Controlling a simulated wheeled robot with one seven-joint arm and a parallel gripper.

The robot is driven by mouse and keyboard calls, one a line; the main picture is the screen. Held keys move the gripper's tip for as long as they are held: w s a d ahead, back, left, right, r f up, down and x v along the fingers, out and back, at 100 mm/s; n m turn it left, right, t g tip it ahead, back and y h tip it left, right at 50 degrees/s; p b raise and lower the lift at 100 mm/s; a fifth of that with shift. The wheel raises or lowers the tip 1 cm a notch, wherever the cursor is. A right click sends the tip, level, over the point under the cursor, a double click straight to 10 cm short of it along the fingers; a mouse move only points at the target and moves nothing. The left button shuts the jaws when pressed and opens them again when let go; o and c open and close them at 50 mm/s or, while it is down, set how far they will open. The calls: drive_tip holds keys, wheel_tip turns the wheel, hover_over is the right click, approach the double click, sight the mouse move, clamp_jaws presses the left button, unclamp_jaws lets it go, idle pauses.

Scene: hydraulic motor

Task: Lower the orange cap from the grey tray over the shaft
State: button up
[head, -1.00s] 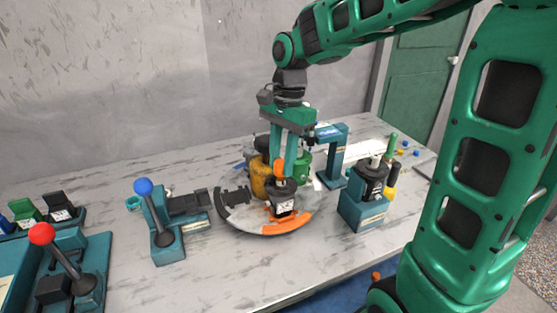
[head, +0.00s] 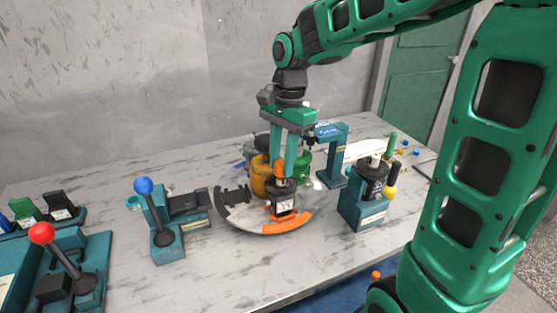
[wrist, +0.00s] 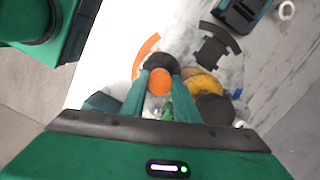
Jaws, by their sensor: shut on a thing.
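My gripper (head: 283,165) points down over the round grey tray (head: 237,217) and is shut on the orange cap (head: 278,167). In the wrist view, the orange cap (wrist: 160,81) shows between my two teal fingers. A black part (head: 283,186) with a white label stands upright directly under the cap. I cannot tell whether cap and black part touch. Any shaft under the cap is hidden.
A blue-knobbed lever (head: 143,186) and a red-knobbed lever (head: 42,233) stand at left. The front marble tabletop is clear.

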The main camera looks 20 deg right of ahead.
drive_tip(key=shift+f, duration=0.55)
drive_tip(key=o, duration=1.6)
drive_tip(key=shift+c, duration=0.2)
drive_tip(key=shift+r, duration=3.55)
drive_tip(key=s+d+f+n, duration=0.3)
drive_tip(key=s+d, duration=0.5)
drive_tip(key=s, duration=0.3)
drive_tip(key=s+d+f+n+h, duration=0.1)
drive_tip(key=s+d+f+n, duration=0.3)
drive_tip(key=s+d, duration=0.5)
drive_tip(key=s+f, duration=0.2)
drive_tip(key=s, duration=0.1)
drive_tip(key=shift+s+f+t, duration=0.2)
drive_tip(key=shift+f+t, duration=0.1)
